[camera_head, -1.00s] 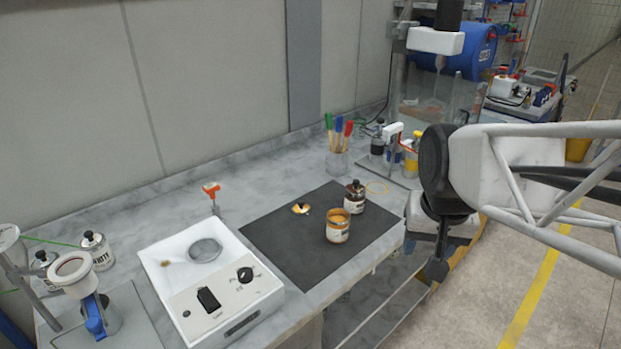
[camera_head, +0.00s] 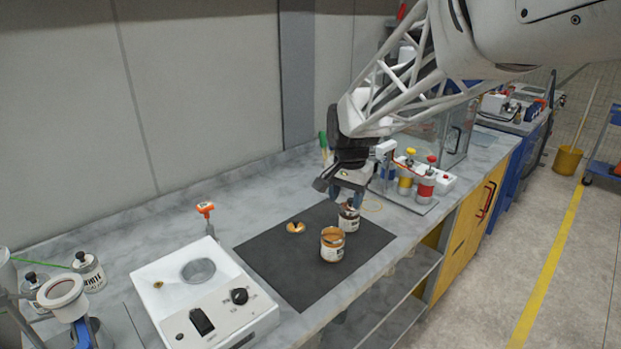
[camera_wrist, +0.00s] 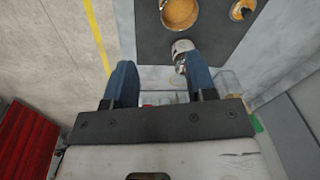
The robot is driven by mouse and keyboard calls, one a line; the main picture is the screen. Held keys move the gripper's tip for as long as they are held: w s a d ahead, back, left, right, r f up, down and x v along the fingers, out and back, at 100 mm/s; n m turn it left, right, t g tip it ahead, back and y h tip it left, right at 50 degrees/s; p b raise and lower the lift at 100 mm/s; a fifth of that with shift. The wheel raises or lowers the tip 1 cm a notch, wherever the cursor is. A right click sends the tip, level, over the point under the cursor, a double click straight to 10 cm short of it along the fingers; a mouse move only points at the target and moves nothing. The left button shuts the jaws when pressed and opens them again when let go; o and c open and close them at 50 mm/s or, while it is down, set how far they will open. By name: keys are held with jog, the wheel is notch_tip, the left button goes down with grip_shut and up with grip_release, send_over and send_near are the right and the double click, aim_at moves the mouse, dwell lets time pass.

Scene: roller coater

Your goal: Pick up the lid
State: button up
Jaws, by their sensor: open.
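The lid (camera_head: 295,227), a small round orange-gold disc with a dark spot, lies on the black mat (camera_head: 280,265), left of an open can (camera_head: 332,246) with orange contents. In the wrist view the lid (camera_wrist: 242,9) is at the top right, partly cut off by the frame edge. My gripper (camera_head: 340,193) is open, above and right of the lid in the head view, over the small metal bottle (camera_head: 349,218). In the wrist view the space between the fingers (camera_wrist: 158,75) is empty, and the right finger overlaps the bottle's lower edge.
The white scale (camera_head: 215,300) stands left of the mat. An orange-topped tool (camera_head: 205,209) stands behind it. Coloured bottles (camera_head: 425,183) stand on a tray at the right. The mat's front left part is clear.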

aim_at(296, 220)
jog(key=w+a+f+m, duration=0.1)
jog(key=w+a+f, duration=0.2)
jog(key=w+a, duration=0.1)
jog(key=w+a+f+m, duration=0.1)
jog(key=w+a+f, duration=0.3)
jog(key=w, duration=0.2)
jog(key=w+a+f+m+g, duration=0.1)
jog(key=w+a+f, duration=0.3)
jog(key=w, duration=0.1)
jog(key=shift+w+a, duration=0.15)
jog(key=shift+a, duration=0.2)
jog(key=shift+w+a+f, duration=0.3)
jog(key=shift+a+f, duration=0.05)
jog(key=shift+f, duration=0.05)
jog(key=shift+f, duration=1.3)
jog(key=shift+f, duration=2.6)
